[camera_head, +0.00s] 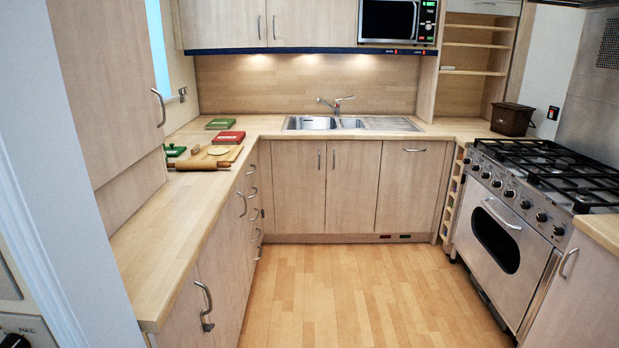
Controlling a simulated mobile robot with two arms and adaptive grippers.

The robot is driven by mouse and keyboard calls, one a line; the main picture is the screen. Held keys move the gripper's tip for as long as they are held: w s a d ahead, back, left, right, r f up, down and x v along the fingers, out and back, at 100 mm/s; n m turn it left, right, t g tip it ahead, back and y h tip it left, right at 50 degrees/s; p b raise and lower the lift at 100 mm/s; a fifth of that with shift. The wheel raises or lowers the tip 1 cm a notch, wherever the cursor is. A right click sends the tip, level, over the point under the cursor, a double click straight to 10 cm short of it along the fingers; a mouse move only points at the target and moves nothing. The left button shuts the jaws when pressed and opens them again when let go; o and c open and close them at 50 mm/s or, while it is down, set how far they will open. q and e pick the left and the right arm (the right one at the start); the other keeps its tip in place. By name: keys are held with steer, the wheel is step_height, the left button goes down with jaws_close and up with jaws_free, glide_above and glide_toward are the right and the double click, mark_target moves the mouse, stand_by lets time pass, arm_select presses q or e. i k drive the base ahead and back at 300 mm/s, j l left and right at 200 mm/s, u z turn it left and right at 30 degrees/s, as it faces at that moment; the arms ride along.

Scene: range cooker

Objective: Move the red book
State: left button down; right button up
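The red book (228,137) lies flat on the left side of the wooden counter, near the back left corner. Its lower edge is close to or touching a light wooden board (229,154); I cannot tell whether it rests on it. A green book (220,124) lies just behind it, apart from it. Neither of my grippers shows in the head view.
A rolling pin (202,165) and a green lidded dish (175,151) are in front of the red book. The front left counter (165,245) is bare. A sink (312,123) is at the back, a range cooker (505,230) at right. The middle floor (340,290) is clear.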

mark_target(224, 137)
steer(key=i, duration=2.25)
steer(key=i+u, duration=0.1)
steer(key=i, duration=0.6)
steer(key=i+l, duration=0.15)
steer(key=i, duration=0.55)
steer(key=i+l+u, duration=0.15)
steer(key=i, duration=0.55)
